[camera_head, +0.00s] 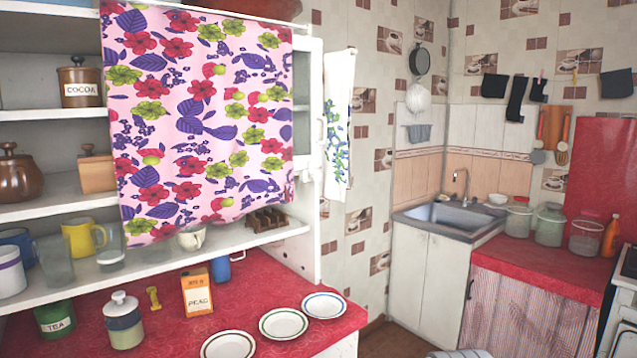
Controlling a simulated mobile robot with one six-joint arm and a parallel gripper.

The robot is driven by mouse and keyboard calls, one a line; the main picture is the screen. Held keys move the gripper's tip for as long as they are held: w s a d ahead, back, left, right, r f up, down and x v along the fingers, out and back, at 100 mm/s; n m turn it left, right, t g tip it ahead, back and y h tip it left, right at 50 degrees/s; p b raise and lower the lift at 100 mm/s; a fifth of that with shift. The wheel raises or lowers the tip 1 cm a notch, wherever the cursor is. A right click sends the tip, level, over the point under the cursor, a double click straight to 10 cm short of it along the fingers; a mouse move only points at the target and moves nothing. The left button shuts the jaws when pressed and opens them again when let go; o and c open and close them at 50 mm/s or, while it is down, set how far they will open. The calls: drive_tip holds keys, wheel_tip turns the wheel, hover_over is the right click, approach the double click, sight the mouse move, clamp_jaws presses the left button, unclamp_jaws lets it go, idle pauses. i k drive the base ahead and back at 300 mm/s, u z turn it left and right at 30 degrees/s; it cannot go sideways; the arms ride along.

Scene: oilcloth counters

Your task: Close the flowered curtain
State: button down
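The flowered curtain (205,125), pink with red, green and purple flowers, hangs in front of the white shelf unit. It covers the middle and right part of the upper shelves. The left part of the shelves is uncovered, with the cocoa jar (80,82) and a brown pot (18,172) showing. The curtain's lower edge hangs unevenly near the lowest shelf (170,255). What is behind it is hidden. I cannot make out my gripper in this view.
Plates (284,323), a box (196,291) and jars stand on the red counter below the shelves. A white cloth with blue-green print (338,125) hangs to the right. A sink (448,213) and a striped curtain (525,310) are further right. A grey striped thing (460,353) shows at the bottom edge, unclear.

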sight(200, 105)
drive_tip(key=z, duration=0.2)
drive_tip(key=i, duration=0.95)
drive_tip(key=u, duration=0.35)
